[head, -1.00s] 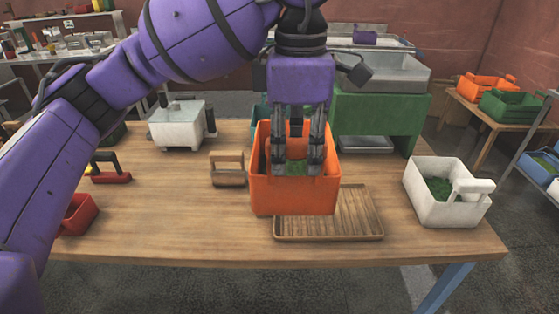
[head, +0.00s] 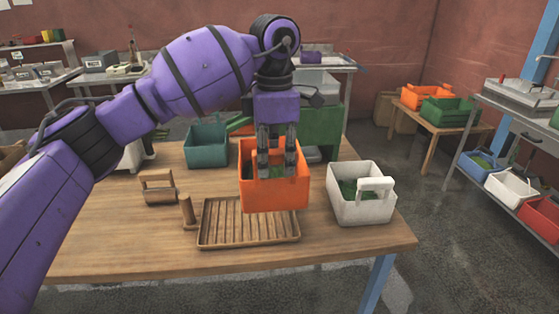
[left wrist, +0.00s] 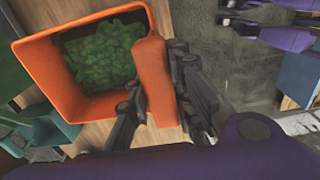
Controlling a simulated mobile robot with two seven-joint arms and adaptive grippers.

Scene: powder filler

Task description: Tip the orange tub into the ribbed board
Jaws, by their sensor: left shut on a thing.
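The orange tub (head: 275,193) hangs upright above the wooden table, just behind and over the back right of the ribbed board (head: 248,222). My left gripper (head: 277,168) reaches down from above and is shut on the tub. In the left wrist view its fingers (left wrist: 160,88) clasp the orange bar along one side of the tub, and green granules (left wrist: 104,56) lie inside. The ribbed board is flat on the table, with no granules visible on the part I see. Purple and dark parts, perhaps my right gripper (left wrist: 235,15), show at the upper right there; its jaws are unclear.
A white tub (head: 350,207) with green contents stands right of the board. A wooden block with a handle (head: 159,193) and a small wooden peg (head: 187,210) stand to the left. A teal bin (head: 206,150) and a green machine (head: 321,125) are behind. The table front is clear.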

